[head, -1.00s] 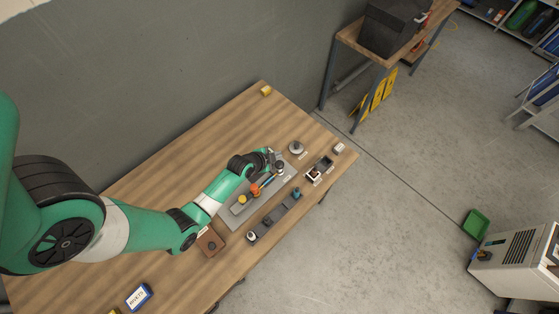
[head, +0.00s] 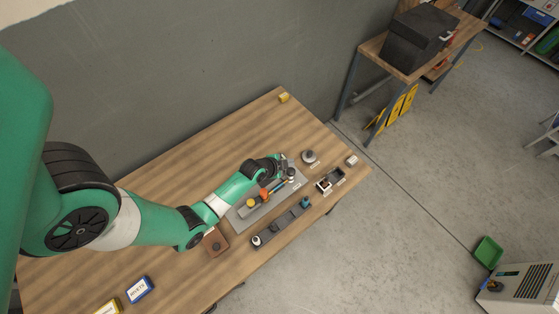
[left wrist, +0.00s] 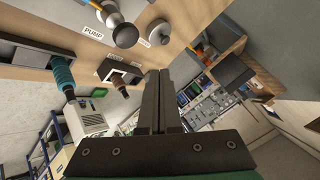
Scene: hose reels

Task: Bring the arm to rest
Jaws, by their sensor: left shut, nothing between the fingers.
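My left gripper (head: 283,165) is over the far right end of a grey plate (head: 240,223) on the wooden table. In the left wrist view its two dark fingers (left wrist: 160,78) are together with nothing between them. The plate bears orange (head: 264,196) and yellow (head: 251,203) parts and a thin blue piece, partly hidden by my arm. A silver and black knob (left wrist: 124,33) beside a PUMP label shows in the left wrist view, apart from the fingers. My right gripper is in neither view.
A dark rail (head: 281,223) with a teal fitting (head: 305,202) lies in front of the plate. A small open black box (head: 330,181) and a round grey disc (head: 309,156) are to the right. The back left of the table (head: 225,145) is clear.

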